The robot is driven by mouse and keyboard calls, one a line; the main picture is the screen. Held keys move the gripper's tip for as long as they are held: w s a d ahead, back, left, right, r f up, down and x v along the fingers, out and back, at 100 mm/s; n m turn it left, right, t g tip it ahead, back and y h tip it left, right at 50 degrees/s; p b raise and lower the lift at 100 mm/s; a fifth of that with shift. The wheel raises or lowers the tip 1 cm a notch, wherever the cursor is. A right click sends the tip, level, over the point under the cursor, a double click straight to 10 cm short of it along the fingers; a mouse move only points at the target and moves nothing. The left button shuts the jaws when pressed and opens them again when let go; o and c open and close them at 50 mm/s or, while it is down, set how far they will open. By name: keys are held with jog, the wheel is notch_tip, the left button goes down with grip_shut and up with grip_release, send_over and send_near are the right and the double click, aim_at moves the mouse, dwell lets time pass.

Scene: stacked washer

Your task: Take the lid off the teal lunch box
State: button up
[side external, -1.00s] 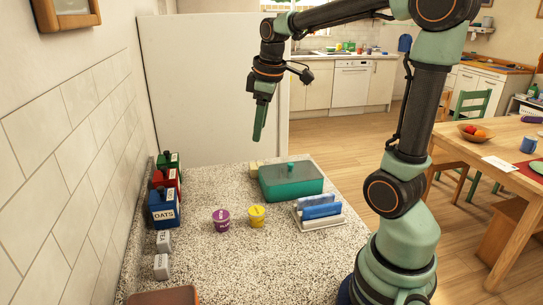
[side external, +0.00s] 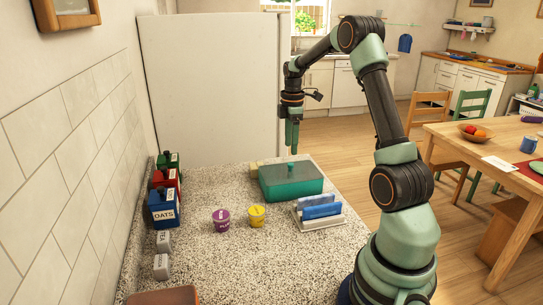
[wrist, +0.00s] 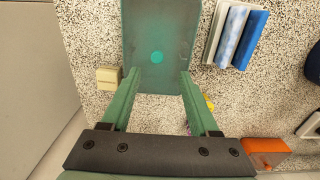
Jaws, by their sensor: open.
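The teal lunch box (side external: 292,186) sits on the speckled counter with its lid on. Its lid (side external: 275,177) has a small round knob (side external: 289,167) on top. In the wrist view the lid (wrist: 160,25) lies ahead of the fingers, and the knob (wrist: 157,58) shows as a bright teal disc between and beyond the fingertips. My gripper (side external: 292,150) points down above the box, and its tips look close over the knob in the side view; the exact gap is hard to tell. In the wrist view my gripper (wrist: 159,73) is open and empty, fingers wide apart.
A rack with blue and white items (side external: 320,212) stands close at the box's right. Canisters (side external: 163,208) line the wall. A small cream block (wrist: 110,78) sits beside the box. The front counter is mostly clear.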

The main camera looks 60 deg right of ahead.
aim_at(291, 164)
jog(key=shift+d+f, duration=0.15)
jog(key=shift+f, duration=1.55)
jog(key=shift+d+f, duration=0.1)
jog(key=shift+f, duration=1.6)
grip_shut()
